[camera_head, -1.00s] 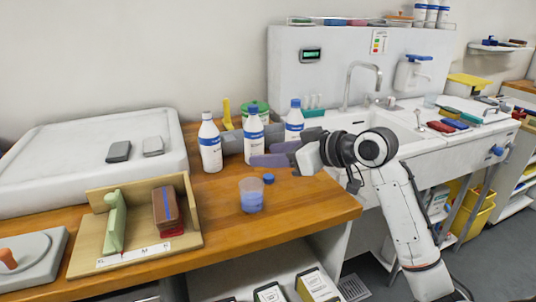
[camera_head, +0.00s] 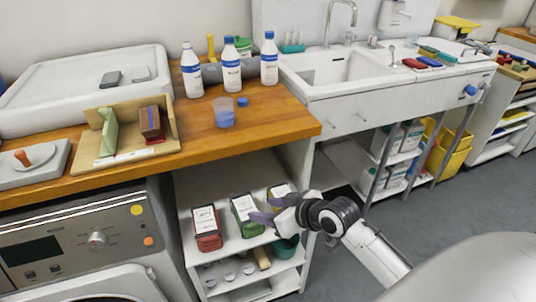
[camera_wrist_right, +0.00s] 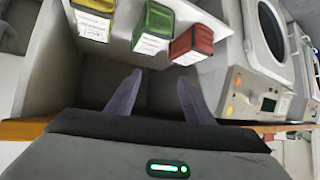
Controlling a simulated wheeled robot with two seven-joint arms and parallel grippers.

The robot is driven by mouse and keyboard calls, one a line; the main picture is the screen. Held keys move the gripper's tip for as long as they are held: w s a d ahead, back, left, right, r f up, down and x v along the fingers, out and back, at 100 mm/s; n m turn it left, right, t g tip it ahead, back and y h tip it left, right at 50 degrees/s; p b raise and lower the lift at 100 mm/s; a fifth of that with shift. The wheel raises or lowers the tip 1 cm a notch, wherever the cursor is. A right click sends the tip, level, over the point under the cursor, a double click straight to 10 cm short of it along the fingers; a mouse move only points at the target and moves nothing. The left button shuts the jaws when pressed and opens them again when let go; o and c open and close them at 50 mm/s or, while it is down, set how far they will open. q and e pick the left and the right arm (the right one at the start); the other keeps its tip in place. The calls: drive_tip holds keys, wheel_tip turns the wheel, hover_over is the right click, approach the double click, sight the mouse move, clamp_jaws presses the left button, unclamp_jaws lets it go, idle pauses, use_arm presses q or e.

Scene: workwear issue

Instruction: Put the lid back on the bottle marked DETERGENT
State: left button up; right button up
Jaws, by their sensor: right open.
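Three white bottles with blue labels stand on the wooden counter: a left bottle (camera_head: 192,72), a middle bottle (camera_head: 231,68) and a right bottle (camera_head: 269,60). Their label words are too small to read. The middle and right bottles have blue tops; I cannot tell whether the left one's top is a lid or a bare neck. A small blue lid (camera_head: 242,102) lies on the counter in front of them. My right gripper (camera_head: 263,210) is open and empty, well below the lid, in front of the shelves. Its purple fingers show apart in the wrist view (camera_wrist_right: 159,82). My left gripper is out of view.
A measuring cup (camera_head: 224,113) with blue liquid stands left of the lid. Red (camera_head: 207,228), green (camera_head: 246,215) and yellow (camera_head: 280,194) labelled boxes sit on the shelf near my gripper. A wooden holder (camera_head: 125,150) and a sink (camera_head: 345,67) flank the counter space.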

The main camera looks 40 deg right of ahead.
drive_tip(key=s+a+f+g, duration=0.1)
drive_tip(key=s+a+f, duration=0.5)
drive_tip(key=s, duration=0.4)
drive_tip(key=s+a+f, duration=0.7)
drive_tip(key=s+f, duration=0.2)
drive_tip(key=shift+s+f+n+g+y, duration=0.2)
drive_tip(key=shift+s+n+g+y, duration=0.1)
drive_tip(key=shift+s+g, duration=0.1)
